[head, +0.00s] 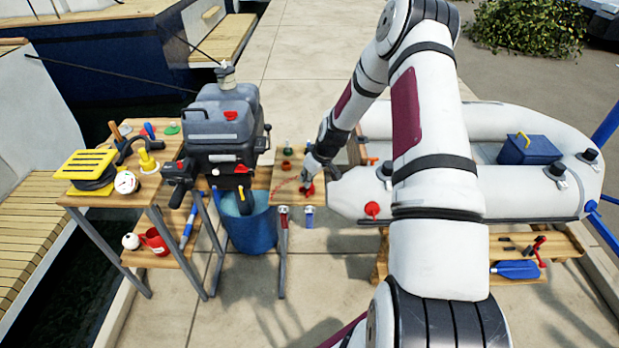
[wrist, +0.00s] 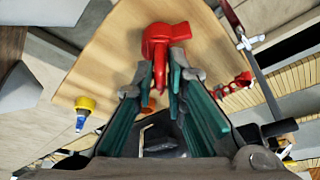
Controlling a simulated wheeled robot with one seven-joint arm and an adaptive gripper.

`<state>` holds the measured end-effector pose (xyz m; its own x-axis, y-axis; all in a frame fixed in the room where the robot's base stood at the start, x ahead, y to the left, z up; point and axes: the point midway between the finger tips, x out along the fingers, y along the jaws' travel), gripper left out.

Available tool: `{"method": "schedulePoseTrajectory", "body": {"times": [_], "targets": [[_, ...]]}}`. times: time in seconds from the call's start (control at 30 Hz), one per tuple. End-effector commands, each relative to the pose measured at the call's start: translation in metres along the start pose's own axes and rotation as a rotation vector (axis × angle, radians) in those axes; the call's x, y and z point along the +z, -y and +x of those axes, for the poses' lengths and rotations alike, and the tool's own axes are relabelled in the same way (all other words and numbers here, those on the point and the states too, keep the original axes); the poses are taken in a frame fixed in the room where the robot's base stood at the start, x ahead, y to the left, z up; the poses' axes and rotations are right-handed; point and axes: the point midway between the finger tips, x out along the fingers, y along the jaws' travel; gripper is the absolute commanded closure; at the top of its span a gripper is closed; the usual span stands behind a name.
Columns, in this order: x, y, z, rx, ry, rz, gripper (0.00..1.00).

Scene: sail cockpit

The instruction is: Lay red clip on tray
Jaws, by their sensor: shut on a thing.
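In the wrist view, a red clip (wrist: 168,38) sits between the fingertips of my gripper (wrist: 165,75), which is shut on it. The clip is over a light wooden surface (wrist: 105,60); I cannot tell whether it touches the wood. In the head view, my gripper (head: 308,179) is low over the small wooden shelf (head: 283,198) right of the outboard motor, with a red part (head: 307,189) at its tips. A thin red cord (head: 286,184) curves just left of it. I cannot make out a distinct tray in either view.
The grey outboard motor (head: 225,125) stands left of the shelf, above a blue bucket (head: 250,228). Small fittings (head: 287,160) stand at the back of the shelf. An inflatable boat (head: 345,190) lies close on the right. A cluttered wooden bench (head: 130,197) is at the left.

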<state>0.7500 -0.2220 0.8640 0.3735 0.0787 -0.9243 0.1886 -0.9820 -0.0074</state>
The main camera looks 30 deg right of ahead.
Motion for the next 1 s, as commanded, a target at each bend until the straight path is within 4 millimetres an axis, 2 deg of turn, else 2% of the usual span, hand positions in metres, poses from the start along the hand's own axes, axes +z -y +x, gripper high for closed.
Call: {"method": "schedulePoseTrajectory", "body": {"times": [0.33, 0.37, 0.43, 0.77, 0.87, 1.0], "targets": [[0.001, 0.0, 0.003, 0.0, 0.0, 0.0, 1.0], [0.001, 0.0, 0.003, 0.0, 0.0, 0.0, 0.83], [0.001, 0.0, 0.003, 0.0, 0.0, 0.0, 0.67], [0.0, 0.0, 0.002, 0.0, -0.001, 0.0, 0.67], [-0.001, -0.001, -0.005, 0.001, -0.002, 0.0, 0.67], [-0.002, -0.001, -0.026, 0.002, -0.003, 0.0, 0.67]]}}
